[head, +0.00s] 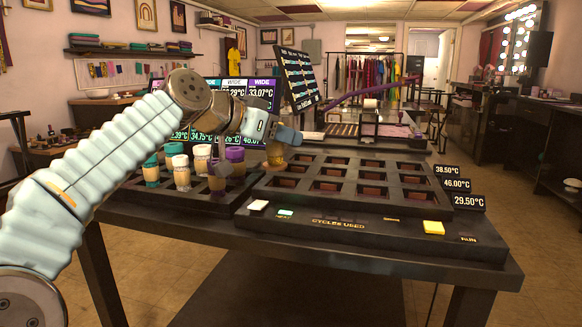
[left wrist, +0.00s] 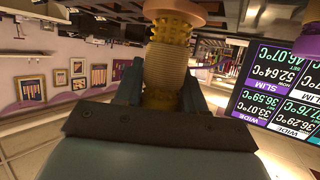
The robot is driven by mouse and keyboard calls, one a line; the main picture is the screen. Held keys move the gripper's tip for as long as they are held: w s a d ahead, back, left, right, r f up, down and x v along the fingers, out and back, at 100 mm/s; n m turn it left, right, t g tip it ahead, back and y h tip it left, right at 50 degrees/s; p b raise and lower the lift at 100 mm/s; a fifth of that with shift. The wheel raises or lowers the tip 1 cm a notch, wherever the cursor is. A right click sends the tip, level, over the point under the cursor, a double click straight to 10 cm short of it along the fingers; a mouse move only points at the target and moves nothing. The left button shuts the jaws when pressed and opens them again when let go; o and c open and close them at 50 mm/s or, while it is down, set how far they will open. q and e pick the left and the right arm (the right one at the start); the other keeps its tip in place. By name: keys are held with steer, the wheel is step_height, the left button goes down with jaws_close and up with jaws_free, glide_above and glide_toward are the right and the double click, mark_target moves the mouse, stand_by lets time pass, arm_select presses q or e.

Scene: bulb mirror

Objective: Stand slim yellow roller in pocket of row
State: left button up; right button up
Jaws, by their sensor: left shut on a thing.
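My left gripper (head: 280,138) is shut on a slim yellow roller (head: 275,153), above the back left of the pocketed block. In the left wrist view the roller (left wrist: 165,55) sits between the two fingers, with a ribbed tan body, a yellow knobbly band and a pinkish end. The dark block (head: 350,163) has rows of square pockets with brown floors. The held roller's lower end lies over the block's back left corner in the head view; I cannot tell its height above it. My right gripper is not in view.
A rack (head: 190,196) left of the block holds several rollers with teal, white and purple tops. Temperature screens (head: 262,95) stand behind it. A front panel has a yellow button (head: 433,228) and a white button (head: 258,205). Small displays (head: 457,185) stand at the block's right.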

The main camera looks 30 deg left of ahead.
arm_select(q)
steer(key=shift+w+d+f+b, duration=0.1)
steer(key=shift+w+f+b, duration=0.2)
steer(key=shift+f, duration=0.65)
steer(key=shift+w+d+f+b, duration=0.1)
steer(key=shift+w+f+b, duration=0.25)
steer(key=shift+f, duration=0.55)
steer(key=shift+w+d+f+b, duration=0.15)
steer(key=shift+w+f, duration=0.25)
steer(key=shift+f, duration=0.55)
steer(key=shift+f, duration=0.2)
steer(key=o, duration=1.1)
steer(key=shift+r, duration=0.15)
steer(key=shift+s+a+r, duration=0.1)
steer(key=shift+s+r, duration=0.05)
steer(key=v, duration=1.1)
steer(key=shift+s+p, duration=0.3)
steer(key=shift+p, duration=0.1)
steer(key=shift+a, duration=0.1)
